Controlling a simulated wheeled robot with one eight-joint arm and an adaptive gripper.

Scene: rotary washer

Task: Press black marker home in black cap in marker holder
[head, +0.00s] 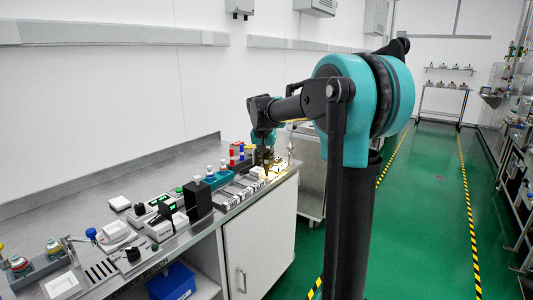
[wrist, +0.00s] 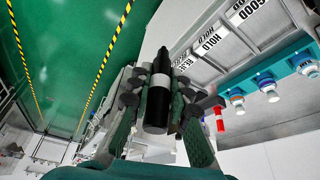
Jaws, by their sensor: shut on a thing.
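The black marker (wrist: 155,112) has a white band around its middle and a narrower dark end pointing away from the wrist camera. My gripper (wrist: 159,84) is shut on it, with a dark finger pad on either side. In the head view my gripper (head: 264,158) is small, low over the far right end of the bench, and the marker cannot be made out there. I cannot pick out the marker holder or the black cap in either view, so I cannot tell whether the marker touches the cap.
Grey trays (wrist: 222,45) with HOLD and GOOD labels lie right of the marker in the wrist view. A teal rack (wrist: 265,75) with several capped bottles stands beyond them. In the head view a black box (head: 198,200) stands on the bench (head: 85,190); the green floor (head: 425,200) is clear.

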